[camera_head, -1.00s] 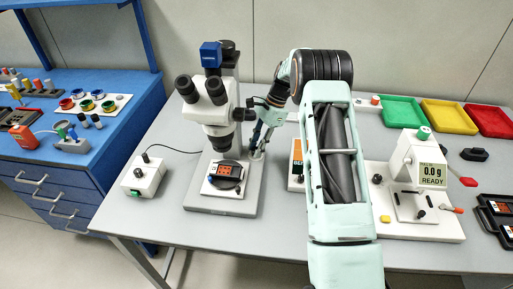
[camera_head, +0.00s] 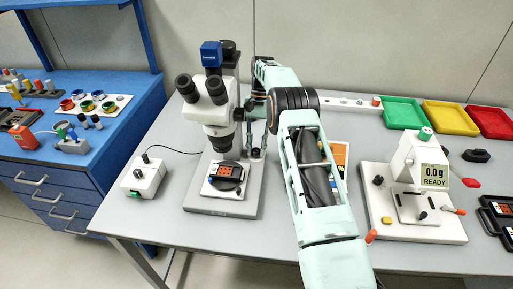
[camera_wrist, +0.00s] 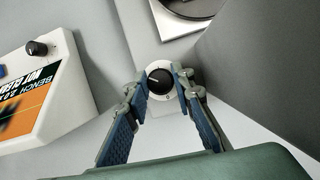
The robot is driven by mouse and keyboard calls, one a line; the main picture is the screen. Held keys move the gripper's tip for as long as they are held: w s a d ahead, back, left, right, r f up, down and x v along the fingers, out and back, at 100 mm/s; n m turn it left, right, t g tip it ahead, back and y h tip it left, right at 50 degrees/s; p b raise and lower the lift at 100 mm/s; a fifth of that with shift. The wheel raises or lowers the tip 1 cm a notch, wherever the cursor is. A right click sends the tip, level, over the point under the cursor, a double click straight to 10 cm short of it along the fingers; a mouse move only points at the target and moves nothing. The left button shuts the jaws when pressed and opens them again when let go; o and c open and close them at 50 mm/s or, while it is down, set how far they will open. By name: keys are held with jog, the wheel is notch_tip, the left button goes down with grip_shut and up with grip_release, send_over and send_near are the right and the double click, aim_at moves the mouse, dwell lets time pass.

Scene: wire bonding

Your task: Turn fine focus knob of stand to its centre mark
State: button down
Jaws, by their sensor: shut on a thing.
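The stereo microscope (camera_head: 207,103) stands upright on its grey stand base (camera_head: 222,207). The fine focus knob (camera_wrist: 159,81) is a black round knob with a white pointer line on a pale round collar, in the upper middle of the wrist view. Its pointer points to the left there. I cannot make out the centre mark. My gripper (camera_wrist: 160,87) has its two blue-padded fingers on either side of the knob, shut on it. In the head view the gripper is right of the microscope column, low near the stand, and mostly hard to make out.
An orange and white bench unit (camera_wrist: 40,88) with a black knob stands left in the wrist view, close to my fingers. A control box (camera_head: 143,175) is left of the stand, and a white instrument reading 0.0 g (camera_head: 409,170) stands to the right. A grey wall-like surface flanks the right finger.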

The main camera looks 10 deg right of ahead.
aim_at(256, 149)
jog(key=shift+n, duration=0.7)
jog(key=shift+h, duration=0.3)
jog(key=c, duration=1.7)
grip_release()
jog(key=shift+o, duration=0.2)
notch_tip(256, 149, up, 10)
